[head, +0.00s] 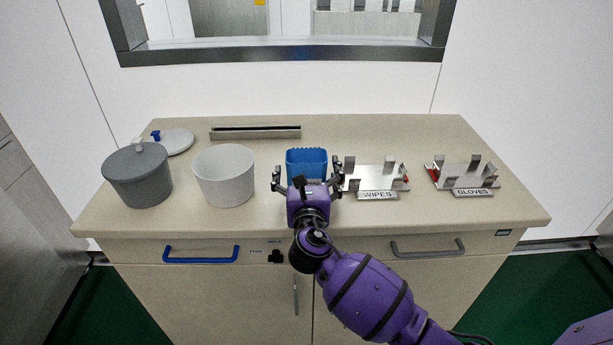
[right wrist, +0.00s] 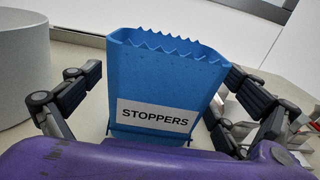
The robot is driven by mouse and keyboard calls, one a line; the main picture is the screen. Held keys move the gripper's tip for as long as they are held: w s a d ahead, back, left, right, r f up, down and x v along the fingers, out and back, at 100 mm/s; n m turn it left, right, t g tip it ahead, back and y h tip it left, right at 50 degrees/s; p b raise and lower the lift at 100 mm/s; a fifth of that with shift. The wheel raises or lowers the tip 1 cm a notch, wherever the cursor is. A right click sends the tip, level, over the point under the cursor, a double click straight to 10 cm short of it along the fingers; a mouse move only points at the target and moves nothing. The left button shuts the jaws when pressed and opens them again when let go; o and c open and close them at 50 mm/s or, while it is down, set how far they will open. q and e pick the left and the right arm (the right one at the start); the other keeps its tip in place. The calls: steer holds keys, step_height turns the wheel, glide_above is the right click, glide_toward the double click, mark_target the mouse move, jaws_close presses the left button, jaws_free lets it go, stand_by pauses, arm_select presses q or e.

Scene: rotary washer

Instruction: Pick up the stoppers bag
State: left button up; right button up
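The stoppers bag (head: 306,162) is blue with a jagged top edge and stands upright on the counter. In the right wrist view the bag (right wrist: 166,83) shows a white label reading STOPPERS. My right gripper (head: 307,172) is open, with one finger on each side of the bag. In the right wrist view my right gripper (right wrist: 165,95) has a visible gap between the left finger and the bag; the right finger is close to the bag's right edge, and I cannot tell whether it touches. My left gripper is not in view.
A white tub (head: 224,176) stands left of the bag, and a grey lidded pot (head: 138,177) is farther left. A metal WIPES holder (head: 377,183) is close on the right, with a GLOVES holder (head: 467,178) beyond. A metal rail (head: 255,132) lies behind.

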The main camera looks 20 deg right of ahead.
steer(key=c, duration=1)
